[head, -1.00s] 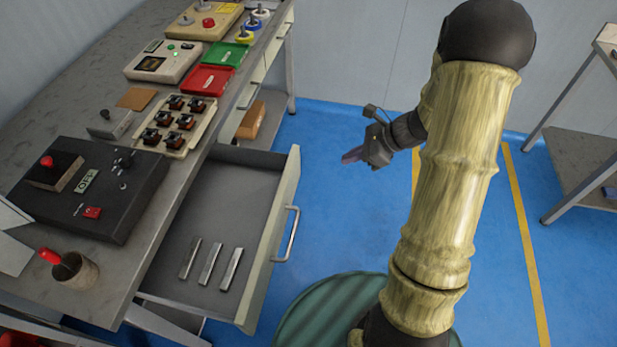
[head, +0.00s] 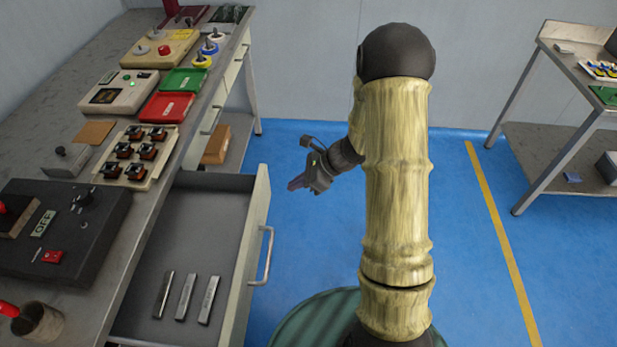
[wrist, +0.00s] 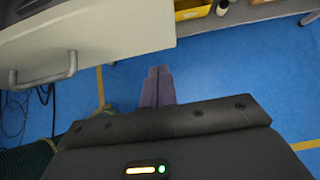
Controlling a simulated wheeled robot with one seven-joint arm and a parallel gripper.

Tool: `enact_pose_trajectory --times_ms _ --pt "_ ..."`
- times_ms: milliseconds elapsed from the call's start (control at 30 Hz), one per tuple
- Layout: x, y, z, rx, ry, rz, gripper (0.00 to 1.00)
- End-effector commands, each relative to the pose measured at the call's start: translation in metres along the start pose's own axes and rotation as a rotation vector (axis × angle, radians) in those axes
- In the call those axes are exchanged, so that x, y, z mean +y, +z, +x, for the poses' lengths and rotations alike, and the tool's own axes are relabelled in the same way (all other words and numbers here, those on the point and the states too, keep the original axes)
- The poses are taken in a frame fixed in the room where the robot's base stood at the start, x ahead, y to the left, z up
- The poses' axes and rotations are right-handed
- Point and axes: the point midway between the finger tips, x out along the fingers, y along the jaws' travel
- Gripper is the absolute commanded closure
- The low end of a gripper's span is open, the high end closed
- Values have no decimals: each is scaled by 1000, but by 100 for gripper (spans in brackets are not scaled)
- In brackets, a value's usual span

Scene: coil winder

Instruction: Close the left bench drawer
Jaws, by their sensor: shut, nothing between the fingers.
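The left bench drawer (head: 205,228) is pulled out from the bench in the head view, with several grey metal bars lying inside. Its cream front carries a metal bar handle (head: 265,257). In the wrist view the handle (wrist: 42,72) shows at the left on a pale panel. My gripper (head: 298,183) is in the air to the right of the drawer's far front corner, apart from the handle. In the wrist view its fingers (wrist: 157,87) are together and empty, over blue floor.
The bench top (head: 95,167) at left holds a black control box (head: 65,225), red tray (head: 167,106), green tray (head: 184,80) and a cup (head: 38,322). A cardboard box (head: 216,145) sits below. Another table (head: 560,60) stands at right.

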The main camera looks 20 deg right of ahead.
Motion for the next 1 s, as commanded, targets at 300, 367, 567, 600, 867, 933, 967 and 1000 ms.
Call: enact_pose_trajectory --times_ms 300,367,567,600,867,933,967,1000 --pt "0 23 39 1 1 -2 100" --pt "0 26 42 1 1 -1 100" --pt "0 28 44 0 0 0 100" --pt "0 28 44 0 0 0 100" --pt "-1 28 44 0 -2 2 100" --pt "-1 29 44 0 -4 3 100" --pt "-2 30 45 0 -5 4 100" --pt "-2 30 46 0 -6 5 100"
